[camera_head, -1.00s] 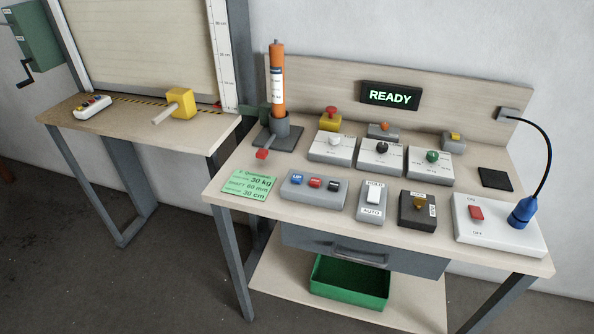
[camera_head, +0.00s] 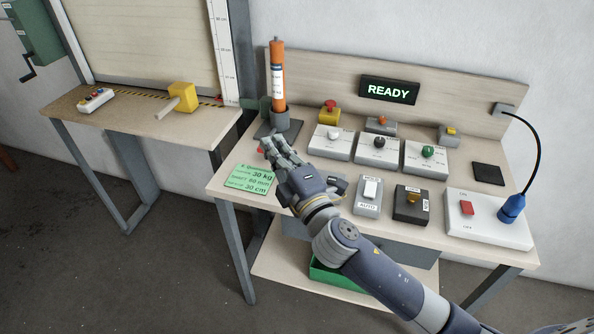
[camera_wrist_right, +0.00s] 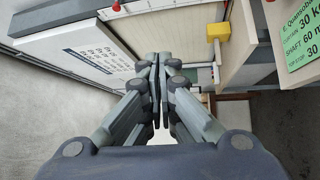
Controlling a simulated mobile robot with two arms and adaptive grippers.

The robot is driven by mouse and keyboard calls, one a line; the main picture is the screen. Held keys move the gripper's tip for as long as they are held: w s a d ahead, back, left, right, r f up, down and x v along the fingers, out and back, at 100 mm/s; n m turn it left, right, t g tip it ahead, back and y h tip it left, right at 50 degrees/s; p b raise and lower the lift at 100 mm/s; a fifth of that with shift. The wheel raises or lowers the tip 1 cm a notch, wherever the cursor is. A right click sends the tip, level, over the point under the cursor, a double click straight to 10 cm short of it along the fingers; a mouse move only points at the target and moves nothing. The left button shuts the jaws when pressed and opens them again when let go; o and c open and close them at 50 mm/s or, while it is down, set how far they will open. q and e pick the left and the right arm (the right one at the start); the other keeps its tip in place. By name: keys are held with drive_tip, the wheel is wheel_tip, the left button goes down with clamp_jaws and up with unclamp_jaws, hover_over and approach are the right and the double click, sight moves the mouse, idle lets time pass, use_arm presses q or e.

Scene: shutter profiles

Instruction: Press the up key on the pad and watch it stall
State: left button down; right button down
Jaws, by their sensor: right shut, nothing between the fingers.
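The grey key pad on the bench is mostly hidden behind my right gripper (camera_head: 275,150); its blue UP key is not visible now. The black key (camera_head: 338,185) at its right end still shows. My right gripper is shut and empty, reaching over the pad with its fingers toward the lever by the orange cylinder (camera_head: 278,78). Whether it touches anything is unclear. In the right wrist view its fingers (camera_wrist_right: 157,90) are together. The beige shutter curtain (camera_head: 145,40) hangs at the left. My left gripper is not in view.
A green note (camera_head: 248,180) lies left of the hand. Rocker boxes (camera_head: 368,196) and a key-switch box (camera_head: 411,204) stand right of it.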

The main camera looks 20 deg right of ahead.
drive_tip(key=w+a+r+n+g+y, duration=0.15)
drive_tip(key=a+n+g+y, duration=0.35)
drive_tip(key=n, duration=0.7)
drive_tip(key=a+r+n+g+y, duration=0.25)
drive_tip(key=a+n+y, duration=0.4)
drive_tip(key=n, duration=0.55)
drive_tip(key=w+d+f+n+g+h, duration=0.1)
drive_tip(key=w+d+f+n+h, duration=0.1)
drive_tip(key=d, duration=0.4)
drive_tip(key=w+d+f+n+g+h, duration=0.2)
drive_tip(key=w+d+f+n+h, duration=0.1)
drive_tip(key=d, duration=0.3)
drive_tip(key=w+d+f+n+g+h, duration=0.1)
drive_tip(key=w+d+f+n+h, duration=0.1)
drive_tip(key=d+f+n+h, duration=0.2)
drive_tip(key=d+h, duration=0.1)
drive_tip(key=d, duration=0.1)
drive_tip(key=shift+w+d, duration=0.4)
drive_tip(key=shift+f+g, duration=0.1)
drive_tip(key=shift+g, duration=0.25)
wheel_tip(320, 180, down, 7)
drive_tip(key=b, duration=0.3)
drive_tip(key=shift+f, duration=0.15)
drive_tip(key=shift+f+b, duration=0.65)
drive_tip(key=shift+b, duration=0.15)
